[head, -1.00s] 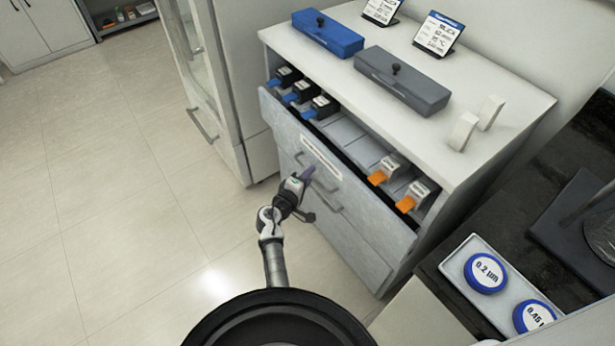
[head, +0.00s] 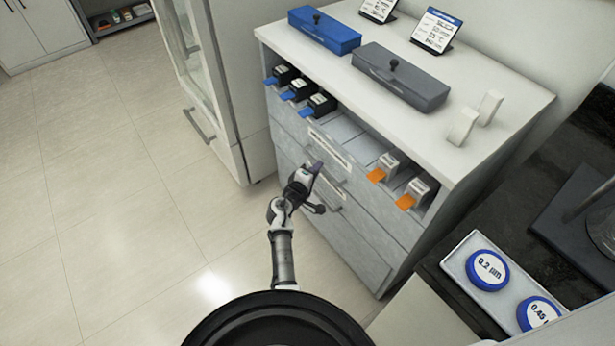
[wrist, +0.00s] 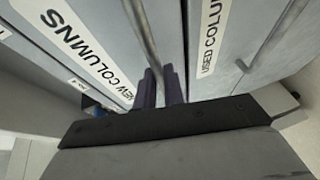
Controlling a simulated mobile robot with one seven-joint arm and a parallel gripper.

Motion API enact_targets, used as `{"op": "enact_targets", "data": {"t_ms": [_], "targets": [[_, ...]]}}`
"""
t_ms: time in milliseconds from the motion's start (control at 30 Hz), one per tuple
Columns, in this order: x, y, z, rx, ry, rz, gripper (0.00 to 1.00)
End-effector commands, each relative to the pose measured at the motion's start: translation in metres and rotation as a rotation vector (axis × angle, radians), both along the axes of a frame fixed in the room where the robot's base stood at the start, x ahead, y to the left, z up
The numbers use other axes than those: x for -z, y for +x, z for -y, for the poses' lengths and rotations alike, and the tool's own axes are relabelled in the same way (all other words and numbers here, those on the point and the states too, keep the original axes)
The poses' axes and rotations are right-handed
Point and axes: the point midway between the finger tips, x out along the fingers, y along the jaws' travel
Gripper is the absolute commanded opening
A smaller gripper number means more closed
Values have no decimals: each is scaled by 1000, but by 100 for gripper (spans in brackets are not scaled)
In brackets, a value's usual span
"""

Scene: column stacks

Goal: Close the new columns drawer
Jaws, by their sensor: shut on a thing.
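The new columns drawer (head: 375,205) is the upper drawer of the grey cabinet. Its front looks flush with the cabinet in the head view, with no gap visible along its top edge. Its NEW COLUMNS label (wrist: 82,45) shows in the wrist view, along with a metal bar handle (wrist: 144,35). My gripper (head: 317,168) is at the drawer front in the head view. In the wrist view its purple fingers (wrist: 162,86) are shut on the handle bar. The drawer's inside is hidden.
The used columns drawer (wrist: 233,55) is just below. An open shelf above the drawers holds boxes with blue tabs (head: 318,105) and orange tabs (head: 418,190). A blue case (head: 325,32) and a grey case (head: 400,78) lie on top. The floor at left is clear.

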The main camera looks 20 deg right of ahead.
Motion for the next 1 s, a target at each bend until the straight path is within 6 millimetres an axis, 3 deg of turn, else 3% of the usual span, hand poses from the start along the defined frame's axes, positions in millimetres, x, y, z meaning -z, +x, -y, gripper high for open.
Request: {"op": "enact_targets", "data": {"t_ms": [267,300,467,767,1000], "targets": [[-1,2,5,1,0,1,0],[-1,2,5,1,0,1,13],[-1,1,4,1,1,1,32],[0,0,2,0,0,0,32],[-5,-25,-23,-3,0,-1,32]]}}
